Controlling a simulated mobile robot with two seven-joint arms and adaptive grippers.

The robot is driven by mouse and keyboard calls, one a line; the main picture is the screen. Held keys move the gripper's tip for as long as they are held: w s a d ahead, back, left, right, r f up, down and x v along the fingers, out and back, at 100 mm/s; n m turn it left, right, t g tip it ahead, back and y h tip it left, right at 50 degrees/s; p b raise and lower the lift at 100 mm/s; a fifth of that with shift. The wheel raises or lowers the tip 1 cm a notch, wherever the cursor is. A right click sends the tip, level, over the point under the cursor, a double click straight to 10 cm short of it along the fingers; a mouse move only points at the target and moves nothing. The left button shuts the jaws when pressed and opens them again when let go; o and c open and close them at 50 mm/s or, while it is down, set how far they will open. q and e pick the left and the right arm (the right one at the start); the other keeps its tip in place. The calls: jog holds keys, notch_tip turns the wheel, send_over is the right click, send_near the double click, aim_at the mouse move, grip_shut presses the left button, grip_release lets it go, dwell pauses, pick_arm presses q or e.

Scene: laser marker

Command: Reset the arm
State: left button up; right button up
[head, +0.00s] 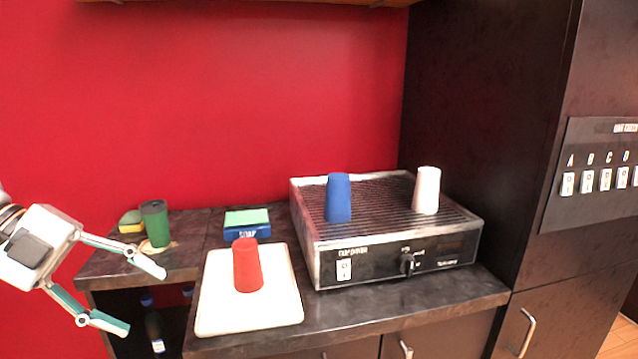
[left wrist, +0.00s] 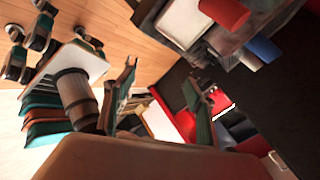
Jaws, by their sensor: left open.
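My left gripper (head: 136,297) is at the left edge of the head view, with its two fingers spread wide and nothing between them. It hangs in front of the low left end of the counter, left of the white board and apart from it. In the left wrist view my left gripper (left wrist: 160,84) also shows open and empty, with its fingers pointing away from the camera. My right arm and gripper are not in view.
A red cup (head: 248,266) stands on a white board (head: 222,314). A blue cup (head: 339,198) and a white cup (head: 426,190) stand on the ribbed machine (head: 380,240). Space left of the counter looks free.

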pick_arm(q)
jog(key=w+a+f+n+t+y+p, duration=0.1)
jog(key=a+f+n+t+p, duration=0.1)
jog(key=f+n+t, duration=0.75)
jog(key=w+a+f+n+t+y+p, duration=0.1)
jog(key=a+f+n+t, duration=0.35)
jog(key=f, duration=1.05)
jog(key=s+d+f+n+g+y+p, duration=0.1)
jog(key=s+d+f+n+g+y, duration=0.1)
jog(key=s+d+f, duration=0.5)
jog(key=s+d+f+n+g+y, duration=0.2)
jog(key=s+d+f+n+g, duration=0.2)
jog(key=d+f, duration=0.6)
jog(key=s+f+n, duration=0.2)
jog(key=s, duration=0.1)
jog(key=shift+s+d+n+y+p, duration=0.2)
jog(key=shift+n+y+p, duration=0.1)
jog(key=shift+y+p, duration=0.1)
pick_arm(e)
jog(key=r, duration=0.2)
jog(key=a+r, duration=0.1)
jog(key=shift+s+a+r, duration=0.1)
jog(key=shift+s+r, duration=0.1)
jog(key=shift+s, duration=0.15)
